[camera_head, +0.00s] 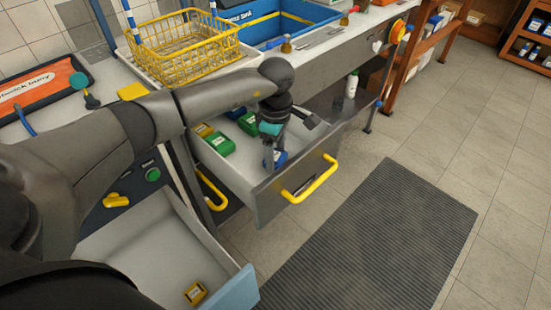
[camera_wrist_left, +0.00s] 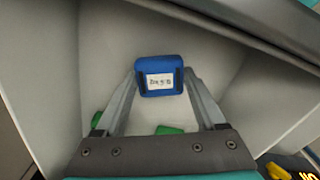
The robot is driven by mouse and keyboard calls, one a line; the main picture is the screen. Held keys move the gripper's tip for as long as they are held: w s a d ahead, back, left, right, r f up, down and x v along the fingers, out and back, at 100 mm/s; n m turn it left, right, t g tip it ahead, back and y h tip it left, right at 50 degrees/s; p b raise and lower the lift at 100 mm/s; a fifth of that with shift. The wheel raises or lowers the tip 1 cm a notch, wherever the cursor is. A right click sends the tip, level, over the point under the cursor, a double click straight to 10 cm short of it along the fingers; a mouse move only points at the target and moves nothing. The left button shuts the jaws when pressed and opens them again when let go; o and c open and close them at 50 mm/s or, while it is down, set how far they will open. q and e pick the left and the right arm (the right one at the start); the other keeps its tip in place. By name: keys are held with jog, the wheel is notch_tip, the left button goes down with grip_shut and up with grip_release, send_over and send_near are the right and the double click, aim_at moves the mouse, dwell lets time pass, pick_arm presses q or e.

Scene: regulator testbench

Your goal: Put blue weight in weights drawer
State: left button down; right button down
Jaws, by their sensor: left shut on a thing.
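The blue weight (camera_head: 280,158) is a small block in the open weights drawer, near its front panel. In the left wrist view the blue weight (camera_wrist_left: 160,80) has a white label and sits between both fingers. My left gripper (camera_head: 273,157) reaches down into the drawer (camera_head: 262,205) and is shut on the weight. I cannot tell whether the weight touches the drawer floor. Green weights (camera_head: 219,144) lie farther back in the drawer, partly hidden by my arm. My right gripper is not in view.
A second open drawer (camera_head: 237,285) at lower left holds a yellow block (camera_head: 195,293). A yellow wire basket (camera_head: 183,45) stands on the bench above. The weights drawer has a yellow handle (camera_head: 311,180). A dark ribbed mat (camera_head: 375,240) lies on the clear floor.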

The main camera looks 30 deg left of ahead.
pick_arm(q)
jog(key=shift+f, duration=0.85)
jog(key=shift+w, duration=0.1)
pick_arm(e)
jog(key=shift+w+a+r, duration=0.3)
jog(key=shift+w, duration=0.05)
pick_arm(q)
jog(key=shift+f+b, duration=0.15)
jog(key=shift+b, duration=0.15)
grip_release()
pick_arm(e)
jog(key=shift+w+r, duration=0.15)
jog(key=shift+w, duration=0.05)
pick_arm(q)
jog(key=shift+r, duration=0.2)
notch_tip(320, 180, up, 12)
jog(key=p, duration=0.3)
jog(key=shift+p, duration=0.4)
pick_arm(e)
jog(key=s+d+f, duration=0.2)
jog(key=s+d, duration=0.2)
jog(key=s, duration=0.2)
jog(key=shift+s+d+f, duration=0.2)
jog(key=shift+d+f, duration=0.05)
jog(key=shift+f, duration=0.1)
